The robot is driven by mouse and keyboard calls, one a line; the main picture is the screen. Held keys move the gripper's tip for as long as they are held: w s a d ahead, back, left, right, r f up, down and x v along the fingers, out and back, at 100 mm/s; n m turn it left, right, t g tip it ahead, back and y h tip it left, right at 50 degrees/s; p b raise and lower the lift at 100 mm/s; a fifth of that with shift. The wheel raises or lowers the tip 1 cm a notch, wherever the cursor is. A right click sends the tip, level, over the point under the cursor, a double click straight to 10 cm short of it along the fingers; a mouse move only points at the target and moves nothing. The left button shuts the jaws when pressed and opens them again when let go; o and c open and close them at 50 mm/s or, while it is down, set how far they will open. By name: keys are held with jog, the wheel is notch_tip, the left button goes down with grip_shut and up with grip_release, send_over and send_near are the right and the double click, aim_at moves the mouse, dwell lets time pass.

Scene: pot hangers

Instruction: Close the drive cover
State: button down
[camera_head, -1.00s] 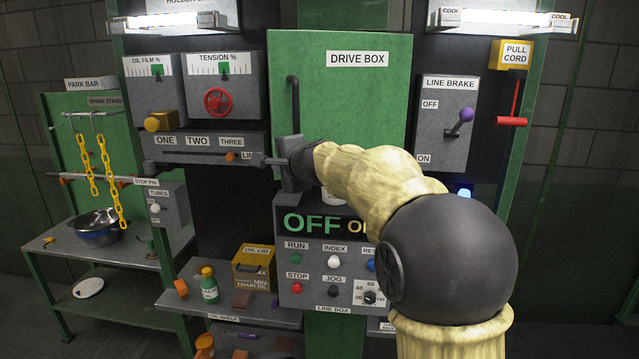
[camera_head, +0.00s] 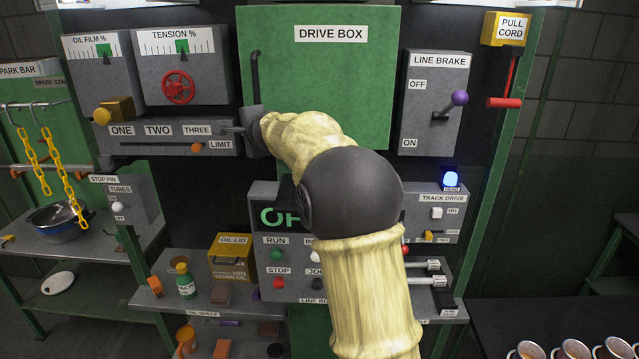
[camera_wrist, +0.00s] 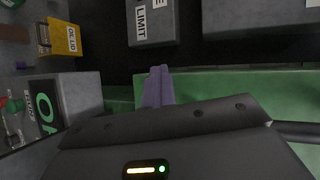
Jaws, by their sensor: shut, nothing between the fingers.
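The drive cover (camera_head: 320,75) is the green panel labelled DRIVE BOX, with a dark vertical handle (camera_head: 255,75) near its left edge. It stands nearly facing me; I cannot tell whether a gap remains at its edge. My gripper (camera_head: 230,130) is at the cover's lower left corner, its thin fingers pointing left toward the LIMIT panel. In the wrist view the fingers (camera_wrist: 158,80) are together and empty, in front of a green edge (camera_wrist: 220,83). My wrist and arm hide the cover's lower left part.
The grey ONE TWO THREE panel (camera_head: 160,148) is just left of my fingers. The line box (camera_head: 265,200) is below, partly behind my arm. The line brake (camera_head: 433,100) with its purple-knobbed lever stands right of the cover. An oil lid box (camera_head: 232,262) sits on the lower shelf.

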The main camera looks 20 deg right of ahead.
jog(key=shift+d+r+h, duration=0.25)
jog(key=shift+h, duration=0.05)
dwell(0.4)
jog(key=s+a+r+p, duration=0.1)
jog(key=s+a, duration=0.2)
jog(key=s, duration=0.3)
jog(key=s+a+r, duration=0.2)
jog(key=s+a, duration=0.1)
jog(key=s, duration=0.4)
jog(key=s+d+f+n+g+b, duration=0.1)
jog(key=s+f+n+g+b, duration=0.35)
jog(key=f, duration=0.85)
jog(key=s+d+f+n+g+b, duration=0.15)
jog(key=s+f+n, duration=0.5)
jog(key=f, duration=0.65)
jog(key=s+d+f+n+g+b, duration=0.2)
jog(key=s+f+n+g, duration=0.1)
jog(key=s+f, duration=0.4)
jog(key=s+d+f+n+g+h+b, duration=0.1)
jog(key=s+d+f+n+g+b, duration=0.1)
jog(key=s+f, duration=0.6)
jog(key=s+n, duration=0.1)
jog(key=s, duration=0.2)
jog(key=shift+s+f+g, duration=0.15)
jog(key=shift+f+g, duration=0.15)
jog(key=shift+g, duration=0.1)
